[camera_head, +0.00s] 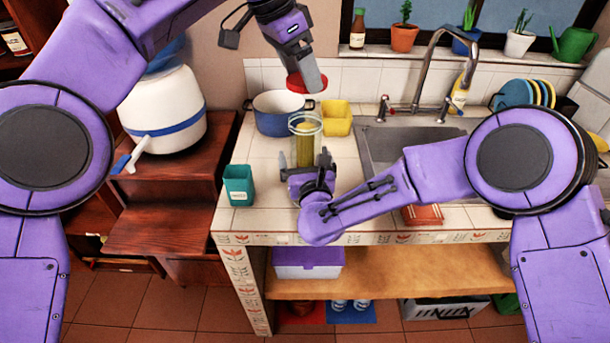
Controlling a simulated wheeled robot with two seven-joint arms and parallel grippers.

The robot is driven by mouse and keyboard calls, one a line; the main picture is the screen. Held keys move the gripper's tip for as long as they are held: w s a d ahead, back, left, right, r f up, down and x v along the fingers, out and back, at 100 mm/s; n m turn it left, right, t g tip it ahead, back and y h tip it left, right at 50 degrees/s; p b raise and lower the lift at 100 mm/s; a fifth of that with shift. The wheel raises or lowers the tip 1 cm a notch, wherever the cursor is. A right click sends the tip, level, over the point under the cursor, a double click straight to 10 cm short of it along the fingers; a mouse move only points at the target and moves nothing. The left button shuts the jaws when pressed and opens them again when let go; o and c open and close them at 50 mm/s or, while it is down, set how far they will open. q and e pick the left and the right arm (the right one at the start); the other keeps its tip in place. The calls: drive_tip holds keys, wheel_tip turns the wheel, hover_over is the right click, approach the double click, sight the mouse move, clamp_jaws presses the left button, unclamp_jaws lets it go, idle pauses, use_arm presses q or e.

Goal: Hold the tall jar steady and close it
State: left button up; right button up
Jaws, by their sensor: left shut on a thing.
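The tall jar (305,132) is clear glass with yellow contents and stands upright on the tiled counter. Its top is open. My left gripper (306,78) is above the jar, shut on a red lid (316,84) and holding it apart from the rim. My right gripper (305,168) is low at the jar's near side, with a finger to the left and a finger to the right of it. It hides the jar's base. I cannot tell whether these fingers touch the glass.
A blue pot (274,122) stands just behind the jar on the left, and a yellow container (337,124) behind on the right. A teal box (238,190) stands at the counter's left. The sink (385,148) and tap (432,72) are to the right. The front-left counter is mostly clear.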

use_arm(q)
drive_tip(key=shift+s+r, duration=0.1)
drive_tip(key=shift+s, duration=0.1)
use_arm(e)
drive_tip(key=shift+s+r, duration=0.1)
drive_tip(key=shift+s, duration=0.05)
drive_tip(key=c, duration=1.5)
use_arm(q)
drive_tip(key=shift+a+f, duration=0.15)
drive_tip(key=shift+f, duration=2.4)
use_arm(e)
drive_tip(key=shift+o, duration=0.2)
use_arm(q)
drive_tip(key=shift+f, duration=0.85)
drive_tip(key=shift+f, duration=0.6)
